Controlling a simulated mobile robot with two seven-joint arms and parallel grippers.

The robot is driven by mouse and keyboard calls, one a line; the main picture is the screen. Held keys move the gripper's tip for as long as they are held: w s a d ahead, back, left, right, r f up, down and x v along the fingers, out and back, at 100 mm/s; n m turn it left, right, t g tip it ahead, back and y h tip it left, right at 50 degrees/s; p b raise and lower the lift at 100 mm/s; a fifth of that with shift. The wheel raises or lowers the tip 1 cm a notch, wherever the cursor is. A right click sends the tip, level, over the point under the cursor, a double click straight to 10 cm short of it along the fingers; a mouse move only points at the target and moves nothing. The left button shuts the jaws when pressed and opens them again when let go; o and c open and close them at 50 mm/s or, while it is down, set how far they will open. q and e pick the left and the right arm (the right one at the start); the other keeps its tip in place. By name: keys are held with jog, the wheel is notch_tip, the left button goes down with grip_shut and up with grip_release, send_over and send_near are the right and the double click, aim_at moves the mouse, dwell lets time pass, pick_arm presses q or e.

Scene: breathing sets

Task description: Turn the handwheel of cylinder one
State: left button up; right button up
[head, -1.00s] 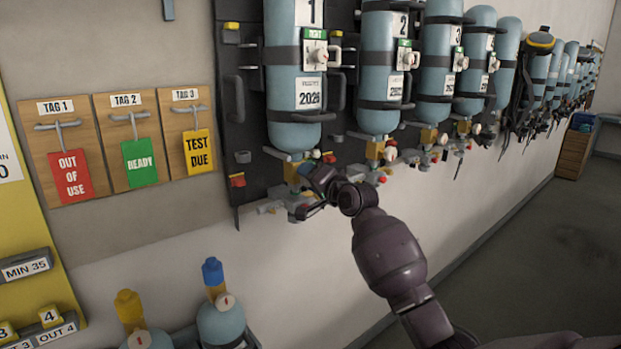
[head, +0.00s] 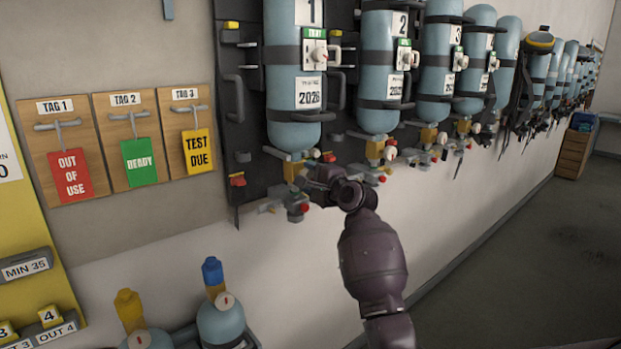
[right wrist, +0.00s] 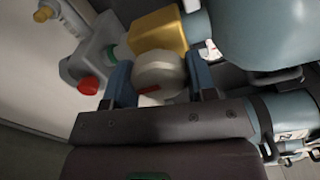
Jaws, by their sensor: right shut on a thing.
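Cylinder one (head: 293,72), pale blue with a "1" label, hangs upright in black straps on the wall. Below it is its yellow valve block (head: 292,172), which also shows in the right wrist view (right wrist: 160,32). My right gripper (head: 310,180) is at this valve. In the right wrist view my right gripper (right wrist: 160,84) has its two blue-grey fingers on either side of the round off-white handwheel (right wrist: 158,72), shut on it. In the head view the gripper hides the handwheel. My left gripper is not in view.
A red knob (right wrist: 88,85) sits close beside the fingers. Cylinder two (head: 378,80) and several others hang in a row to the right. Tag boards (head: 127,140) are on the wall at left. Two smaller cylinders (head: 221,320) stand below. Free floor lies at right.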

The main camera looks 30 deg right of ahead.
jog(key=shift+m, duration=0.4)
jog(key=o, duration=0.9)
jog(key=s, duration=0.3)
jog(key=s+b, duration=0.1)
jog(key=s, duration=0.6)
jog(key=shift+s+d, duration=0.35)
jog(key=shift+s, duration=0.05)
